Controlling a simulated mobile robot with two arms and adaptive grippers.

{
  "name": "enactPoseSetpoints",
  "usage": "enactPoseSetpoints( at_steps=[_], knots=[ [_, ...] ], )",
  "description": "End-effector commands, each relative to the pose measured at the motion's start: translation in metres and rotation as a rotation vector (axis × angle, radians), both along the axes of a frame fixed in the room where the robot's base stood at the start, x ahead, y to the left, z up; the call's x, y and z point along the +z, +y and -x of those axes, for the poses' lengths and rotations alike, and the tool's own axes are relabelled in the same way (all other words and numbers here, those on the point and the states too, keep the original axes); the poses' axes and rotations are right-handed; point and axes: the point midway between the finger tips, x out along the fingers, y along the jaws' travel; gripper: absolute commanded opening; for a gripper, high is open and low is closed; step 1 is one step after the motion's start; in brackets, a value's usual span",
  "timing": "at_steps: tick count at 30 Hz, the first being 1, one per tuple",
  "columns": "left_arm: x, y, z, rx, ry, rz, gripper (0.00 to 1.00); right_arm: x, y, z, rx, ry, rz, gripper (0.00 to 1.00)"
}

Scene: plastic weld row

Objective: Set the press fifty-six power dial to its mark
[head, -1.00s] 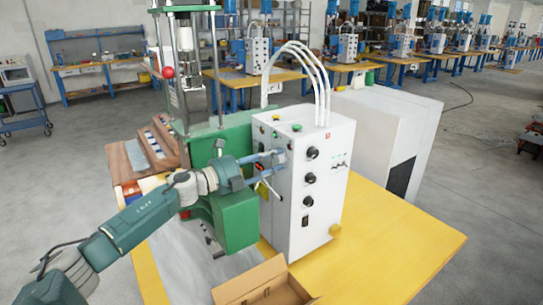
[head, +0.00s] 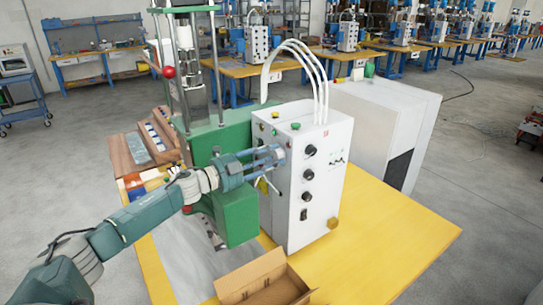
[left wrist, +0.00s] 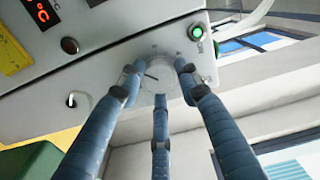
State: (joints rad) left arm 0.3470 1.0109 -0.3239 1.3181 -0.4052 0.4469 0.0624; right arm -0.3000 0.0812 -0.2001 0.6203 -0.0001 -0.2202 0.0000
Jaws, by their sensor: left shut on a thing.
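The white press control box (head: 312,195) stands on the yellow table. My left gripper (head: 278,153) reaches its left face from the left in the head view. In the left wrist view the three blue fingers of my left gripper (left wrist: 160,85) are closed around a pale round dial (left wrist: 158,76) on the grey panel. A dark line shows on or beside the dial; I cannot read its setting against the small marks around it. The fingers hide the dial in the head view. My right gripper is in neither view.
The green press (head: 236,215) stands left of the box. An open cardboard box (head: 264,284) lies in front. The table's right side is clear.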

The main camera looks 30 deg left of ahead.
Motion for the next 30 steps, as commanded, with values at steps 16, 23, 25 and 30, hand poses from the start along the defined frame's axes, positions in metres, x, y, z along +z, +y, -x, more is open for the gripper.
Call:
enactPoseSetpoints(
  at_steps=[16, 23, 25, 30],
  knots=[
    [0.0060, 0.0067, -0.0019, 0.015, -0.001, 0.018, 0.43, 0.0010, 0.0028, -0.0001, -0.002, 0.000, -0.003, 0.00],
    [0.0031, 0.0036, -0.0011, 0.009, 0.002, 0.016, 0.52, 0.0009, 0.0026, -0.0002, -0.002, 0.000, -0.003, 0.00],
    [0.0023, 0.0031, -0.0007, 0.007, 0.003, 0.016, 0.52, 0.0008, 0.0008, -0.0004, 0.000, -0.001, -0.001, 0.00],
    [-0.0001, 0.0054, 0.0060, 0.006, 0.006, 0.016, 0.52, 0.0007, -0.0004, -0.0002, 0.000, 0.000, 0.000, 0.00]
  ],
)
